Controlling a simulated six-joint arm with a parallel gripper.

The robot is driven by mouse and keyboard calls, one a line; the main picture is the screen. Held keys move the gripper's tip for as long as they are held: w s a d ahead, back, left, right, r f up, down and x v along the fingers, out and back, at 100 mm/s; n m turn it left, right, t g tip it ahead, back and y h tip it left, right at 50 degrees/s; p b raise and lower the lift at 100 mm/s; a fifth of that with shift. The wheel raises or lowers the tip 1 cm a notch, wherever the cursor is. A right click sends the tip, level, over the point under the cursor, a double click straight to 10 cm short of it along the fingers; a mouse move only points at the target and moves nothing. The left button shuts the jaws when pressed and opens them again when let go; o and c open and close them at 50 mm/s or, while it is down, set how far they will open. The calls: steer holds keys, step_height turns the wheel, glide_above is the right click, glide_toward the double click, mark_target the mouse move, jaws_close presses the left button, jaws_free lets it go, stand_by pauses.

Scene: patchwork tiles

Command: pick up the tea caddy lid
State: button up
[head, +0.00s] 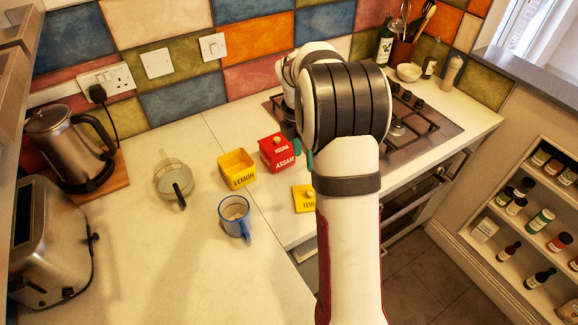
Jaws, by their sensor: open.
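A yellow tea caddy lid (303,199) lies on the counter near its front edge, a small knob on top and dark lettering on its front side. My arm hides its right part. The yellow caddy (238,171), marked LEMON, stands open to the left of and behind the lid. A red caddy (278,153), marked ASSAM, stands closed with its own lid on. My gripper (303,154) is mostly hidden behind my arm; only bits of its teal fingers show, just right of the red caddy and farther back than the yellow lid. It is open, and nothing is seen in it.
A kettle (70,147) and toaster (50,245) are at the far left. A gas hob (425,128) lies behind my arm. The front left counter is clear.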

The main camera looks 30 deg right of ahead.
steer(key=f, duration=0.4)
steer(key=d+f, duration=0.1)
steer(key=f, duration=0.4)
steer(key=d+f, duration=0.1)
steer(key=f, duration=0.4)
steer(key=shift+s+d+f, duration=0.2)
steer(key=shift+s, duration=0.05)
jaws_close()
